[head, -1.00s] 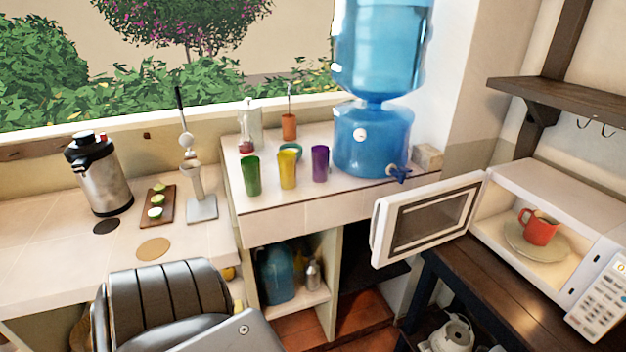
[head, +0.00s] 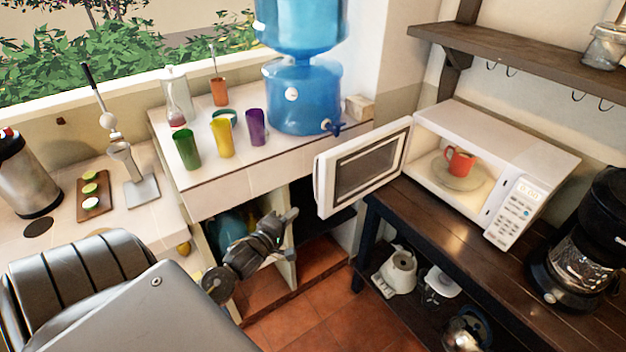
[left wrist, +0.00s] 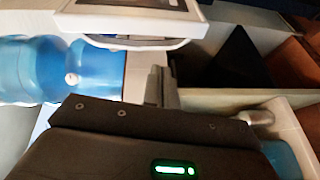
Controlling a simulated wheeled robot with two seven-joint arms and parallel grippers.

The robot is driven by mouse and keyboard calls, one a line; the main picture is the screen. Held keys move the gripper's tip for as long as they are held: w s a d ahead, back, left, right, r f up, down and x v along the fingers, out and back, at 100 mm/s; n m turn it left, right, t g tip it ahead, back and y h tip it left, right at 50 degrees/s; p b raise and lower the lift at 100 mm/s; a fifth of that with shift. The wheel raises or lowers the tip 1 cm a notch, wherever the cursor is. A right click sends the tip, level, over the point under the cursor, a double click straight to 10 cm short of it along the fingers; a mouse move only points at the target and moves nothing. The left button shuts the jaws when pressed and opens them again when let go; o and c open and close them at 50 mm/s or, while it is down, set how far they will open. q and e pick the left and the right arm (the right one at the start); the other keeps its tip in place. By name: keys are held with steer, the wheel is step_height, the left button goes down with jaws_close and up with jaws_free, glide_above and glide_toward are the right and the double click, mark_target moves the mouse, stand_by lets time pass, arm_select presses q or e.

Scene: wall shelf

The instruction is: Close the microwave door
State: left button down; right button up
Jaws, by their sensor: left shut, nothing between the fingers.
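The white microwave (head: 505,150) stands on a dark wooden table at right. Its door (head: 326,186) is wide open, swung out to the left with its dark window facing the room. A red mug (head: 460,160) sits on the plate (head: 442,174) inside. My left gripper (head: 289,217) is shut and empty, below and left of the door's free edge, apart from it in the head view. In the left wrist view the door (left wrist: 120,22) shows at the top, beyond the shut fingers (left wrist: 160,86). My right gripper is not in view.
The counter at left holds a blue water dispenser (head: 300,100) and green, yellow and purple cups (head: 222,138). A coffee maker (head: 580,255) stands right of the microwave. A wall shelf (head: 520,62) hangs above. Red-tiled floor (head: 320,310) is open below the door.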

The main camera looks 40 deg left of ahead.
arm_select(q)
step_height(320, 180, up, 6)
steer(key=n+t, duration=0.1)
steer(key=p, duration=0.3)
glide_toward(313, 182)
steer(key=w+d+r, duration=0.2)
steer(key=w+r, duration=0.2)
steer(key=w, duration=0.1)
steer(key=shift+w+a+f, duration=0.15)
steer(key=shift+w+a, duration=0.1)
steer(key=shift+w, duration=0.5)
steer(key=shift+d, duration=0.1)
